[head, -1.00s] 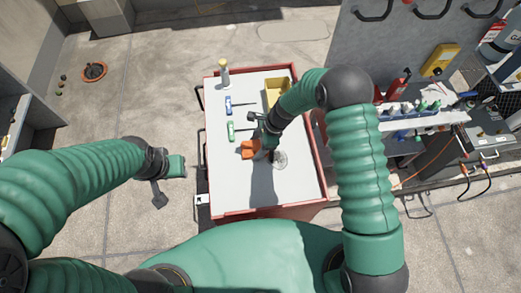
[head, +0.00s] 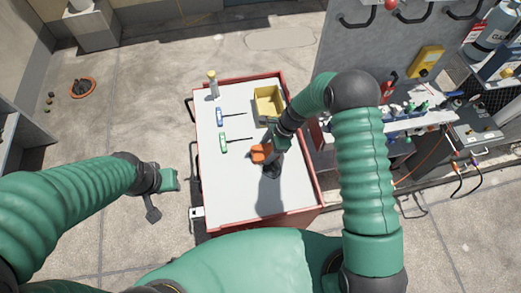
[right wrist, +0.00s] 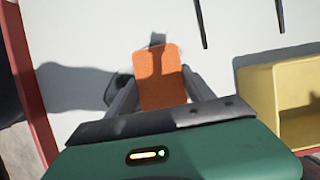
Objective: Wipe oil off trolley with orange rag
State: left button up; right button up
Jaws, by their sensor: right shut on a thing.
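The trolley (head: 227,180) has a white top and a red rim and stands in front of me. My right gripper (head: 267,160) is low over the middle of its top, shut on the orange rag (head: 261,152). In the right wrist view the rag (right wrist: 160,76) sits between the two grey fingers. A dark rounded patch (right wrist: 116,90) shows beside the rag there; I cannot tell if it is oil or shadow. In the head view my arm hides the spot where a grey patch lay. My left gripper (head: 163,190) hangs left of the trolley, its jaws unclear.
A yellow bin (head: 268,103) stands at the trolley's far right. A tool panel and cluttered bench stand to the right. The near trolley top is clear.

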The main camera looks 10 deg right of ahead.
jog(key=shift+d+f, duration=0.2)
jog(key=shift+d, duration=2.35)
jog(key=shift+r, duration=0.1)
notch_tip(320, 180, up, 6)
jog(key=p, duration=0.4)
jog(key=shift+d+p, duration=0.1)
jog(key=shift+p, duration=0.2)
jog(key=shift+a, duration=0.2)
notch_tip(320, 180, up, 3)
jog(key=shift+d+p, duration=0.1)
jog(key=shift+p, duration=1.1)
jog(key=shift+w, duration=0.1)
